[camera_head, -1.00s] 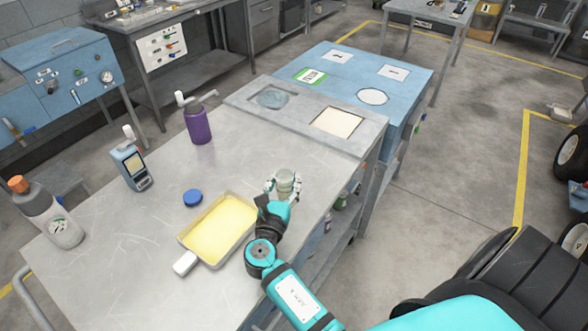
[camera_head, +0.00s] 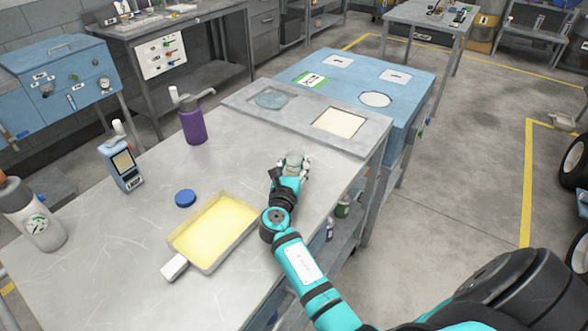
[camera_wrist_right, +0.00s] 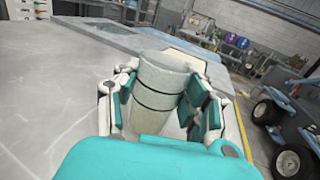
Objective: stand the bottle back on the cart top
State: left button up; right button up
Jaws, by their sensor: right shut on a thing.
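The bottle (camera_head: 293,160) is a pale grey-green cylinder, seen from above in the head view. In the right wrist view the bottle (camera_wrist_right: 162,88) shows dark bands and stands roughly upright, tilted a little in the picture. My right gripper (camera_head: 291,167) is shut on it, with fingers on both sides; the gripper (camera_wrist_right: 163,100) also shows in the wrist view. The cart top (camera_head: 100,255) is a scratched grey metal surface below the bottle. Its base is hidden, so I cannot tell whether it touches the surface. My left gripper is not in view.
A tray of yellow liquid (camera_head: 213,231) lies left of my right forearm, with a blue cap (camera_head: 185,198) beside it. The surface right of the gripper is clear.

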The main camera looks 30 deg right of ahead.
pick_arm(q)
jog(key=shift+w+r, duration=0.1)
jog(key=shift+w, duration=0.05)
pick_arm(e)
jog(key=shift+r, duration=0.1)
jog(key=shift+f, duration=0.25)
jog(key=o, duration=1.2)
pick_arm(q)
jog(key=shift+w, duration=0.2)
pick_arm(e)
jog(key=shift+r, duration=0.1)
jog(key=shift+r, duration=0.2)
pick_arm(q)
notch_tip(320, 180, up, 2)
jog(key=p, duration=0.2)
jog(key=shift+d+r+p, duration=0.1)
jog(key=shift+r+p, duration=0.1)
jog(key=shift+p, duration=0.1)
pick_arm(e)
jog(key=v, duration=1.2)
